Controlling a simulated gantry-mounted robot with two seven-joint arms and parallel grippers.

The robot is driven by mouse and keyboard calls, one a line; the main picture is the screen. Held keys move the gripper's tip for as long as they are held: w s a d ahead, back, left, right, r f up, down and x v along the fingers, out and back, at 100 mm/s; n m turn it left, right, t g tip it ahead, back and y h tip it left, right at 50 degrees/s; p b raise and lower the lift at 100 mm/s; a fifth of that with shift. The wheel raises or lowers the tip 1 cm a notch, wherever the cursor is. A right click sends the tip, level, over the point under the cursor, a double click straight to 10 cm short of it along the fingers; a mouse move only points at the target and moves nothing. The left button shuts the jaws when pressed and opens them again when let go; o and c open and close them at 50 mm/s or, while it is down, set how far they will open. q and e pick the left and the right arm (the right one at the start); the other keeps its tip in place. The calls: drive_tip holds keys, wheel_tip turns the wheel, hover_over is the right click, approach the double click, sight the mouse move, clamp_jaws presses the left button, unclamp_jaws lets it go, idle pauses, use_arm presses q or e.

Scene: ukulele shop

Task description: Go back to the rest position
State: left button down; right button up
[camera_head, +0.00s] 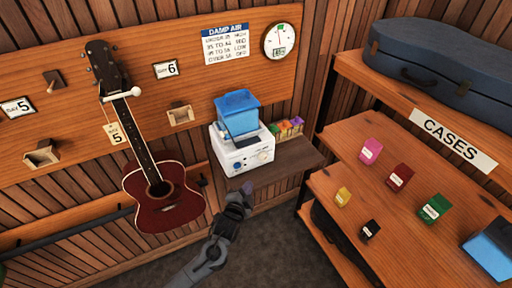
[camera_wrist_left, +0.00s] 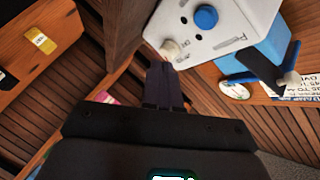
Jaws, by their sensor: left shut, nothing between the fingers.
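My left gripper (camera_head: 246,188) is shut and empty. In the head view it is held up in front of the small wooden shelf (camera_head: 292,161), just below the white humidifier unit (camera_head: 243,152) with its blue tank (camera_head: 238,110). In the left wrist view the fingers (camera_wrist_left: 163,72) are together with nothing between them, and the white unit (camera_wrist_left: 228,22) shows beyond them. My right gripper is in neither view.
A red ukulele (camera_head: 166,197) hangs on the wall board left of my arm. Several small coloured boxes, including a pink one (camera_head: 370,151), stand on the shelving at right, below a dark case (camera_head: 440,62). Open floor (camera_head: 270,235) lies between.

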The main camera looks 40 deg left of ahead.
use_arm(q)
drive_tip(key=shift+f, duration=0.1)
drive_tip(key=s+d+f+g+h, duration=0.1)
drive_tip(key=s+d+f, duration=0.2)
drive_tip(key=s, duration=0.3)
drive_tip(key=s+d+f+g+h, duration=0.2)
drive_tip(key=s+d+f, duration=0.1)
drive_tip(key=s, duration=0.4)
drive_tip(key=s+d+r+n+g+h, duration=0.1)
drive_tip(key=s+d+r+n+g, duration=0.25)
drive_tip(key=s, duration=0.45)
drive_tip(key=s+d+r+n+g+h, duration=0.1)
drive_tip(key=s+d+r+n+g, duration=0.15)
drive_tip(key=s+g, duration=0.45)
wheel_tip(320, 180, up, 22)
drive_tip(key=s+t+p, duration=0.1)
drive_tip(key=t+p, duration=0.1)
drive_tip(key=p, duration=2)
drive_tip(key=shift+d+r+p, duration=0.25)
drive_tip(key=shift+d+p, duration=0.1)
drive_tip(key=shift+p, duration=0.05)
